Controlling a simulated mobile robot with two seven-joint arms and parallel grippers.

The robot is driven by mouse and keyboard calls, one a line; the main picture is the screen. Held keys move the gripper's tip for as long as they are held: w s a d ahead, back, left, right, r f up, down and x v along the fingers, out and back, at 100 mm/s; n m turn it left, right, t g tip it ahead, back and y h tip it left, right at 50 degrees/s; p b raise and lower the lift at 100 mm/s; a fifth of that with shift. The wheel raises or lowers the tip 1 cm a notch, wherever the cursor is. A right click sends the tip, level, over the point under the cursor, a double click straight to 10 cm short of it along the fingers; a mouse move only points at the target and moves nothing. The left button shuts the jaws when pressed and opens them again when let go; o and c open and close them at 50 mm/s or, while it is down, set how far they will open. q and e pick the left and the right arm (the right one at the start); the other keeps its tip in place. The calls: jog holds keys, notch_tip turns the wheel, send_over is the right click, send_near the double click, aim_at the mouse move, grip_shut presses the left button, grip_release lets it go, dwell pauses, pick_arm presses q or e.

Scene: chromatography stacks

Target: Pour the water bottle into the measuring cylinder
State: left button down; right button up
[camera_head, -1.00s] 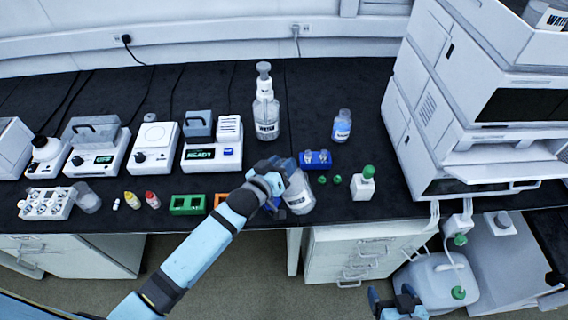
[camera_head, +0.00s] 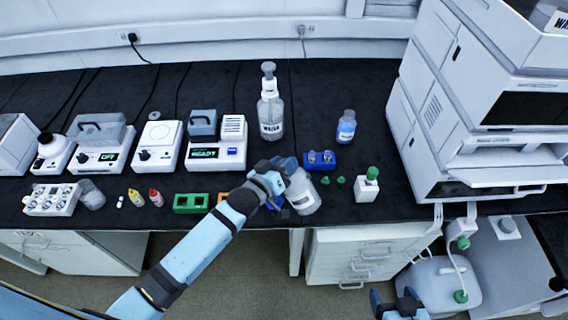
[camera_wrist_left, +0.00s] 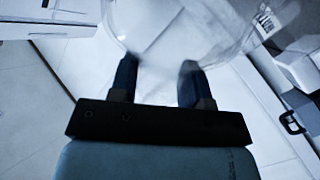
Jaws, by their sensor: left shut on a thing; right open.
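My left gripper (camera_head: 280,187) is shut on a clear vessel (camera_head: 303,192) near the front edge of the bench. In the left wrist view the vessel (camera_wrist_left: 170,40) is see-through, sits between both fingers (camera_wrist_left: 160,82), and has a label at the right. I cannot tell whether it is the water bottle or the measuring cylinder. A tall clear bottle (camera_head: 270,115) with a stoppered top and a label stands upright behind the gripper. A small bottle (camera_head: 346,127) with a blue label stands to its right. My right gripper (camera_head: 400,305) is open and empty, low in front of the bench.
A blue holder (camera_head: 320,161), green caps (camera_head: 340,181) and a white green-capped bottle (camera_head: 368,185) lie close right of the held vessel. Lab devices (camera_head: 216,143) line the left. A tall instrument stack (camera_head: 470,120) stands at the right. The black bench (camera_head: 310,100) is clear between the two bottles.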

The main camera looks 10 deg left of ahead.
pick_arm(q)
jog(key=shift+a+f+n+b, duration=0.1)
jog(key=shift+f+n+b, duration=0.4)
jog(key=shift+f, duration=0.1)
jog(key=shift+w+n+h, duration=0.1)
jog(key=shift+n+h, duration=0.2)
jog(key=shift+n, duration=0.2)
jog(key=shift+f, duration=0.1)
jog(key=shift+a+n+t, duration=0.1)
jog(key=shift+n+t, duration=0.2)
jog(key=shift+n, duration=0.3)
